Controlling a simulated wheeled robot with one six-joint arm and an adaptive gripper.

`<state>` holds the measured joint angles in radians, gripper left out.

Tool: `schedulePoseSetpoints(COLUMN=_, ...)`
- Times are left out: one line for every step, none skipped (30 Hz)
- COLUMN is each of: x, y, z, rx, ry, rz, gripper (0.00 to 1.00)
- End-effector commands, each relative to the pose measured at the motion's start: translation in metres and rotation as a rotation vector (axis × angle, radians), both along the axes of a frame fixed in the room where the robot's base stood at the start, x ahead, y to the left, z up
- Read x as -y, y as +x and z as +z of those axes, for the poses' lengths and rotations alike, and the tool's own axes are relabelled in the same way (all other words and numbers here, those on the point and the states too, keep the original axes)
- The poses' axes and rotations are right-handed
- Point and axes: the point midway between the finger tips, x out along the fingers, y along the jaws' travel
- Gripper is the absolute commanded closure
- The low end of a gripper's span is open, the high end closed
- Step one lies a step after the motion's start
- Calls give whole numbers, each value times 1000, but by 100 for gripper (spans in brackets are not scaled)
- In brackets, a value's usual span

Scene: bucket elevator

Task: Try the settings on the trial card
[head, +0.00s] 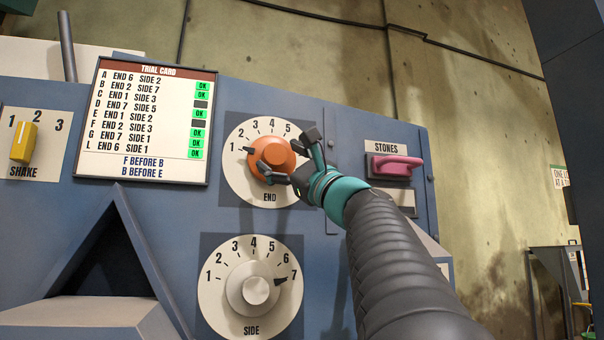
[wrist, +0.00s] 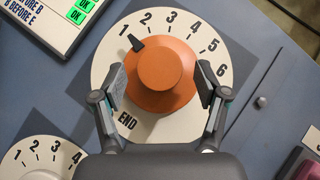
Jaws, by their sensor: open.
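The trial card (head: 145,120) hangs upper left and lists END and SIDE pairs; its C and E row lamps look dark, the other rows show green OK. Its foot reads F BEFORE B, B BEFORE E. The orange END knob (head: 270,158) has its dark pointer at 1; it also shows in the wrist view (wrist: 160,80). My gripper (head: 293,162) is open, one finger on each side of the END knob; I cannot tell whether the fingers touch it. The pale SIDE knob (head: 253,288), below, points at 7.
A yellow SHAKE switch (head: 23,143) sits at far left near 1. A pink STONES handle (head: 397,166) juts out right of the END dial, close to my arm. A dark triangular hood (head: 115,250) sticks out at lower left.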

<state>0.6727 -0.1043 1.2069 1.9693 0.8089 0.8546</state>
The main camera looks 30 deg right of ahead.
Motion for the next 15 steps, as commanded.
schedulePoseSetpoints(x=2, y=-8, z=-5, rx=0, ry=0, rz=-3, gripper=26)
schedulePoseSetpoints(x=4, y=-12, z=-8, rx=0, ry=0, rz=-5, gripper=26)
schedulePoseSetpoints(x=5, y=-20, z=-12, rx=0, ry=0, rz=-5, gripper=26)
schedulePoseSetpoints(x=7, y=-24, z=-16, rx=0, ry=-1, rz=-6, gripper=26)
schedulePoseSetpoints(x=8, y=-29, z=-20, rx=-1, ry=1, rz=-5, gripper=26)
schedulePoseSetpoints(x=10, y=-36, z=-24, rx=1, ry=1, rz=-6, gripper=26)
schedulePoseSetpoints(x=11, y=-40, z=-28, rx=0, ry=0, rz=-5, gripper=26)
schedulePoseSetpoints(x=13, y=-45, z=-31, rx=0, ry=0, rz=-7, gripper=26)
schedulePoseSetpoints(x=14, y=-51, z=-35, rx=0, ry=0, rz=-5, gripper=26)
schedulePoseSetpoints(x=15, y=-55, z=-38, rx=1, ry=1, rz=-6, gripper=26)
schedulePoseSetpoints(x=16, y=-59, z=-41, rx=1, ry=0, rz=-5, gripper=26)
schedulePoseSetpoints(x=17, y=-63, z=-44, rx=0, ry=-1, rz=-6, gripper=26)
schedulePoseSetpoints(x=18, y=-66, z=-46, rx=0, ry=-1, rz=-5, gripper=26)
schedulePoseSetpoints(x=19, y=-68, z=-48, rx=0, ry=-1, rz=-4, gripper=26)
schedulePoseSetpoints(x=20, y=-71, z=-50, rx=0, ry=-1, rz=-4, gripper=26)
